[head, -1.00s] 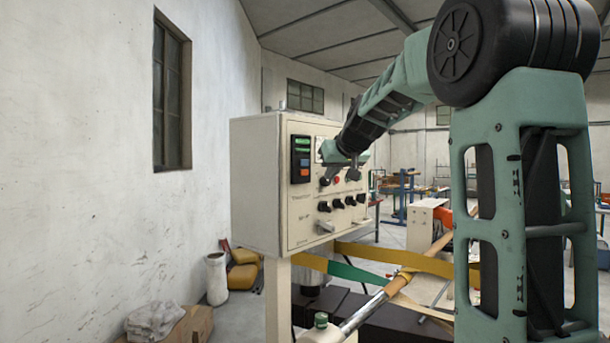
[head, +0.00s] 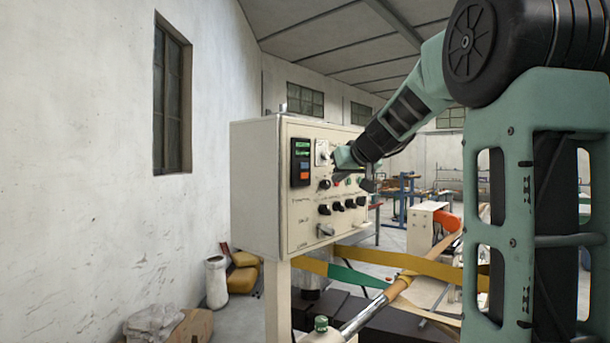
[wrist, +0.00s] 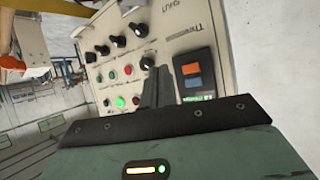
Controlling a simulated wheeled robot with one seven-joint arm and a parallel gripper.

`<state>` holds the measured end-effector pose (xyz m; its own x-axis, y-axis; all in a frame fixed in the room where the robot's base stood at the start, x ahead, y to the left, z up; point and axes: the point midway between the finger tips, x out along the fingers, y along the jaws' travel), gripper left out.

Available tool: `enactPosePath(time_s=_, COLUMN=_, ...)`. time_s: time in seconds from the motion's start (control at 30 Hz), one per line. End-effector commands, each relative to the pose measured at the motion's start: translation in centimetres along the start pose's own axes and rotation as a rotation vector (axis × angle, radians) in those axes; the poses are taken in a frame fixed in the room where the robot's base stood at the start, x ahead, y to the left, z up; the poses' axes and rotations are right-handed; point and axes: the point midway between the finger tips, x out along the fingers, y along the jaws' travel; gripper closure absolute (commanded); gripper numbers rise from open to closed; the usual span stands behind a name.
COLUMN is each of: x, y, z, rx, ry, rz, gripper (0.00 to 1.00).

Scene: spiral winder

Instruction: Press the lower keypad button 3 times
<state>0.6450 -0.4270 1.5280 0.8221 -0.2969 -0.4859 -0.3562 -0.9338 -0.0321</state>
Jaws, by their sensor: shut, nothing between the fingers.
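The keypad (head: 301,161) is a black unit at the upper left of the cream control box's front. It has a green display on top, a blue button (head: 304,167) below it and an orange lower button (head: 304,176). In the wrist view the panel appears turned over, with the orange button (wrist: 191,68) above the blue button (wrist: 193,81). My gripper (head: 337,163) is in front of the panel, to the right of the keypad. Its dark fingers (wrist: 158,82) are together and empty, beside the keypad in the wrist view and apart from the orange button.
The control box (head: 255,190) carries several black knobs (head: 337,206), small coloured buttons and a lever (head: 325,230). Yellow and green bands (head: 358,277) and a roller bar cross below it. A white wall stands at left. Free floor and benches lie behind.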

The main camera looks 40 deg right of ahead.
Motion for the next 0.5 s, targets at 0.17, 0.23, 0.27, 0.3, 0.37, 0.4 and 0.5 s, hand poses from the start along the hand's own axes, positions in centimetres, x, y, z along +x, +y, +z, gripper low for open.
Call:
enactPosePath(time_s=0.17, x=1.6, y=-1.1, z=-1.5, rx=0.001, ry=-0.004, rz=-0.002, gripper=1.0)
enactPosePath(time_s=0.23, x=2.5, y=-1.5, z=-1.9, rx=0.0, ry=-0.005, rz=-0.002, gripper=1.0)
enactPosePath(time_s=0.27, x=2.8, y=-1.7, z=-2.1, rx=-0.001, ry=-0.004, rz=-0.002, gripper=1.0)
enactPosePath(time_s=0.3, x=3.2, y=-1.9, z=-2.3, rx=0.001, ry=-0.004, rz=-0.003, gripper=1.0)
enactPosePath(time_s=0.37, x=3.8, y=-2.3, z=-2.6, rx=0.0, ry=-0.004, rz=-0.002, gripper=1.0)
enactPosePath(time_s=0.4, x=4.4, y=-2.5, z=-2.6, rx=-0.001, ry=-0.003, rz=-0.003, gripper=1.0)
enactPosePath(time_s=0.5, x=5.2, y=-2.9, z=-2.9, rx=-0.001, ry=-0.002, rz=-0.001, gripper=1.0)
